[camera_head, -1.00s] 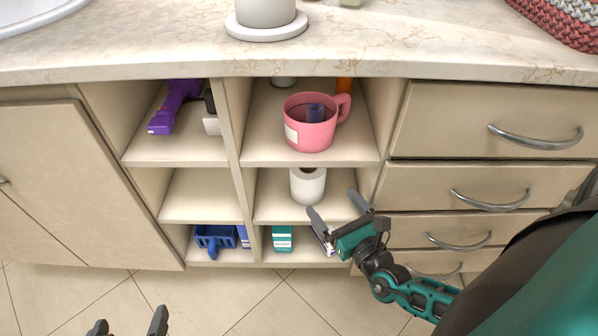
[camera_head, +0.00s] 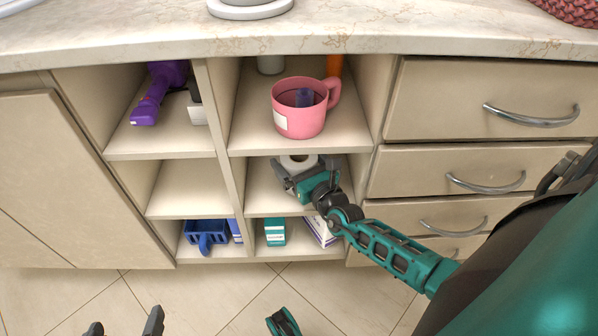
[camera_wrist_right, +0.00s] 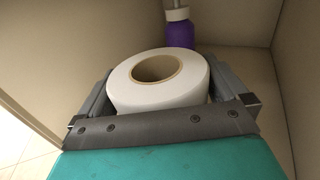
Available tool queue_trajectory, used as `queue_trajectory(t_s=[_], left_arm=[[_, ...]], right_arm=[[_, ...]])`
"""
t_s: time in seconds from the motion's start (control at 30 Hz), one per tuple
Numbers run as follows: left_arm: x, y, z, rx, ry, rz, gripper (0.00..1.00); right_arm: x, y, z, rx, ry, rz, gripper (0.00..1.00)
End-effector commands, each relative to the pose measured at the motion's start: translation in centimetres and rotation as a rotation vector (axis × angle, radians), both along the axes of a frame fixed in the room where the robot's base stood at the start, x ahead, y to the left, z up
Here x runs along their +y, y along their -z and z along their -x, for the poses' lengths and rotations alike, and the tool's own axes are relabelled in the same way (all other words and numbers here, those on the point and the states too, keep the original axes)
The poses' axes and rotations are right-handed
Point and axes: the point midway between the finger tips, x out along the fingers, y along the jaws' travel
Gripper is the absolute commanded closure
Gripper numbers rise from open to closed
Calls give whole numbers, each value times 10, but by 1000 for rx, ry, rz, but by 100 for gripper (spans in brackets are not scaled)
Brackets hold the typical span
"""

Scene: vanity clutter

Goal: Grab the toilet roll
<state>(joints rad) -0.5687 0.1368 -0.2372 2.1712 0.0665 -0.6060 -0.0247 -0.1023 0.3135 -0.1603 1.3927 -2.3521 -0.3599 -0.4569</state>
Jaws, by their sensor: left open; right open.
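The white toilet roll (camera_head: 299,161) stands upright on the middle shelf of the centre column, below the pink mug. In the right wrist view the roll (camera_wrist_right: 150,98) sits between the two fingers of my right gripper (camera_wrist_right: 165,92), which are open on either side of it. In the head view the right gripper (camera_head: 306,168) covers the lower part of the roll. My left gripper (camera_head: 125,324) is open and empty low in the picture, over the floor, well away from the roll.
The pink mug (camera_head: 299,121) stands on the shelf above. A purple bottle (camera_wrist_right: 180,30) is behind the roll. Several boxes, a teal one (camera_head: 274,232) among them, stand on the shelf below. Shelf walls enclose the roll closely. The left middle compartment (camera_head: 188,190) is empty.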

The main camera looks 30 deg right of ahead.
Motion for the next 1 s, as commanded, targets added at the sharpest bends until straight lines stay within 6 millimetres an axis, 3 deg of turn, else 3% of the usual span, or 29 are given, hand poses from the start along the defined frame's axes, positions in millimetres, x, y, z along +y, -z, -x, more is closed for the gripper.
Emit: queue_trajectory(t_s=[0.3, 0.7, 1.0], left_arm=[[-2, -2, -2, -6, 2, 4, 0], [-1, -1, -2, -6, 2, 4, 0], [-1, 0, 0, 0, 0, 3, 0]], right_arm=[[0, 0, -5, 1, 0, 0, 1], [0, 0, -5, 1, -1, 0, 39], [0, -2, -5, 0, -1, 0, 40]])
